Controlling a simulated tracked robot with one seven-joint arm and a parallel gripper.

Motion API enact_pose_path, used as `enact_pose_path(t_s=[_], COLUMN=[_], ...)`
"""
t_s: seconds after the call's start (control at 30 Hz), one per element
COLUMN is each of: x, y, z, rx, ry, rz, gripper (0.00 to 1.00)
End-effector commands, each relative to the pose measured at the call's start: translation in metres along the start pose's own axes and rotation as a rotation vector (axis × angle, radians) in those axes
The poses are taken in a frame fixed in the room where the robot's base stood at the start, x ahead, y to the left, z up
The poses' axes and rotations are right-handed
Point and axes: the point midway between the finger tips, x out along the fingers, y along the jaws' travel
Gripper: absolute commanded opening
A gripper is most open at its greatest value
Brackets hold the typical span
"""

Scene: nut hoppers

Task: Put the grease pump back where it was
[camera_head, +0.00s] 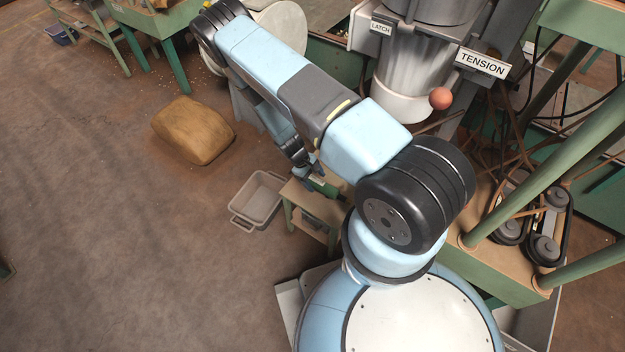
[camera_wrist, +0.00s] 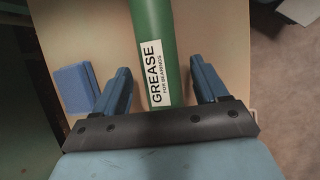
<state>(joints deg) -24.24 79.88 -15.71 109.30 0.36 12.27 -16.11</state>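The grease pump (camera_wrist: 158,45) is a green cylinder with a white label reading "GREASE FOR BEARINGS". In the wrist view it runs from the top edge down between the two blue fingers of my gripper (camera_wrist: 162,78). The fingers are apart, with a gap on each side of the pump. The pump appears to lie over a tan tabletop (camera_wrist: 100,30); its far end is out of frame. In the head view a bit of green (camera_head: 324,187) shows beside my gripper (camera_head: 308,170) at the small table (camera_head: 298,192), mostly hidden by my arm.
A blue block (camera_wrist: 73,88) lies on the tabletop left of my gripper. A grey bin (camera_head: 238,212) stands on the floor beside the small table. A brown sack (camera_head: 193,130) lies farther off. Machinery with belts (camera_head: 540,220) stands at right. Open floor spreads at left.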

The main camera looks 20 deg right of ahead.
Motion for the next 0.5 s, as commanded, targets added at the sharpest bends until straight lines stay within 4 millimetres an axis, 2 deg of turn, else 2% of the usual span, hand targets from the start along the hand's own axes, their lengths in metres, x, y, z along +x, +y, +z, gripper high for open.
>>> enact_pose_path(t_s=[0.27,0.37,0.5], x=[-0.002,-0.008,-0.027], y=[0.000,0.000,0.001], z=[0.000,0.000,-0.001], rx=[0.000,0.000,0.000], ry=[0.000,0.001,0.002], rz=[0.000,0.000,0.000], gripper=[0.73,0.73,0.73])
